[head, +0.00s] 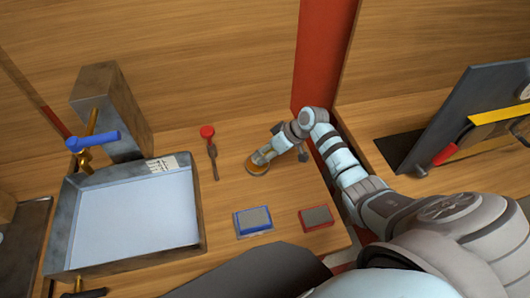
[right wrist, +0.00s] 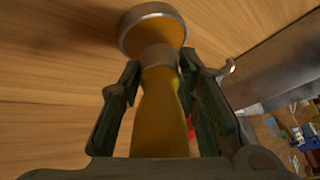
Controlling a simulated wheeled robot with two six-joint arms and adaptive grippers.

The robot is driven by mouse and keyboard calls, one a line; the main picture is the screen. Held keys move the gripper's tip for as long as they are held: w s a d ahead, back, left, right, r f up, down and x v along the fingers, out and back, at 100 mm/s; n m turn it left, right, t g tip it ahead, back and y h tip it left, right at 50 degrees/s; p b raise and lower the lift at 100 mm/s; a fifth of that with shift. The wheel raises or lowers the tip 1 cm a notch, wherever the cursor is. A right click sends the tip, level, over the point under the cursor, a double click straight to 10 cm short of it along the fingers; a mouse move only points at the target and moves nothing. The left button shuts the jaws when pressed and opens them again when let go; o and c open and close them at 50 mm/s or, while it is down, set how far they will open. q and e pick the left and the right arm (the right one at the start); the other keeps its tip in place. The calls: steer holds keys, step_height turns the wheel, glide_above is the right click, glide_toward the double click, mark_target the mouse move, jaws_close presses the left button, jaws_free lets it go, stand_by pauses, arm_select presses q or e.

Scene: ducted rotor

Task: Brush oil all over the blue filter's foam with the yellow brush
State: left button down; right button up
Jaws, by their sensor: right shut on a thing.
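The blue filter (head: 253,221), a blue-framed block with a grey foam top, lies flat on the wooden bench. My right gripper (head: 274,148) is beyond it, away from the foam. In the right wrist view my right gripper (right wrist: 158,82) is shut on the yellow brush (right wrist: 160,115), with the jaws either side of it near its metal collar. A round, metal-rimmed dish with an amber inside (right wrist: 152,28) is at the brush's far end; it also shows in the head view (head: 257,165). The bristles are hidden. I cannot tell whether they touch the dish. My left gripper is not in view.
A red filter (head: 316,218) lies right of the blue one. A red-headed tool (head: 208,134) lies farther back. A large metal tray (head: 62,232) with a blue-handled tap (head: 92,139) takes the left. A dark panel (head: 465,100) leans at right. Bare wood surrounds the filters.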

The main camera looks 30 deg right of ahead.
steer(key=shift+f+b, duration=0.45)
steer(key=shift+f, duration=0.2)
stand_by(0.4)
steer(key=shift+c, duration=0.2)
stand_by(0.8)
step_height(320, 180, up, 7)
steer(key=p, duration=0.7)
steer(key=shift+r+p, duration=0.1)
steer(key=shift+p, duration=0.3)
steer(key=shift+f, duration=0.2)
